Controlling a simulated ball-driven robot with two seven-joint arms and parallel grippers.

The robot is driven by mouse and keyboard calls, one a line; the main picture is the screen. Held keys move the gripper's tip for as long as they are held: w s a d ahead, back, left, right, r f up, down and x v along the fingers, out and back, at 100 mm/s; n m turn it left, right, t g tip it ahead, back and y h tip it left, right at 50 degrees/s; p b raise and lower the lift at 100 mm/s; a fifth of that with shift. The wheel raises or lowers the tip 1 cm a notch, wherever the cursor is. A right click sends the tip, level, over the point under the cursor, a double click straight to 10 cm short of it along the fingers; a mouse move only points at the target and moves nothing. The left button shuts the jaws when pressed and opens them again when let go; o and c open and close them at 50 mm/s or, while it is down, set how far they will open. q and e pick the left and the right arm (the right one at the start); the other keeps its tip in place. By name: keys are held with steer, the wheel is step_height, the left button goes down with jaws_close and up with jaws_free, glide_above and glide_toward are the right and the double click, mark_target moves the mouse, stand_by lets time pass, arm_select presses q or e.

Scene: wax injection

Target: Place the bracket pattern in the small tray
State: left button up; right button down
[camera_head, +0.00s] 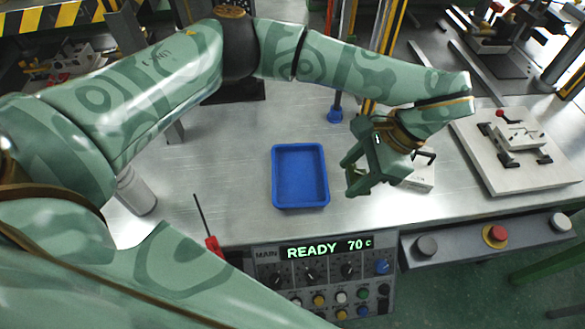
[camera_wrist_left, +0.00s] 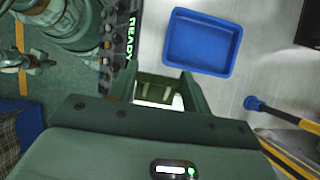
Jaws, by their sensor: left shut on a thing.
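The small tray (camera_head: 275,178) is blue, shallow and empty on the steel table; it also shows in the left wrist view (camera_wrist_left: 168,40). My left gripper (camera_head: 354,174) is right of the tray and apart from it, above the table. In the left wrist view my left gripper (camera_wrist_left: 160,78) is shut on a small dark green piece (camera_wrist_left: 158,82) with pale slots, seemingly the bracket pattern. In the head view the fingers hide most of it, and its full shape cannot be told. My right gripper is not in view.
A white block (camera_head: 421,178) with a dark clamp stands just right of my left gripper. A pale board (camera_head: 495,170) with a clamp fixture is farther right. The control panel (camera_head: 325,275) is in front.

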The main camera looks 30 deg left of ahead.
arm_select(q)
steer(key=shift+w+a+f, duration=0.15)
steer(key=shift+a, duration=0.05)
steer(key=a+f, duration=0.2)
steer(key=a, duration=0.1)
steer(key=w+a+f, duration=0.1)
steer(key=a+f, duration=0.1)
steer(key=a, duration=0.2)
steer(key=w+a+f+b, duration=0.1)
steer(key=a+f, duration=0.2)
steer(key=a, duration=0.1)
steer(key=shift+a+f, duration=0.6)
steer(key=shift+f, duration=0.15)
steer(key=f+b, duration=0.1)
steer(key=f, duration=0.1)
steer(key=a+f+b, duration=0.1)
steer(key=f, duration=0.1)
steer(key=shift+w+a+f, duration=0.1)
steer(key=shift+w+f, duration=0.05)
steer(key=shift+f, duration=0.1)
steer(key=shift+r, duration=0.1)
steer(key=o, duration=1)
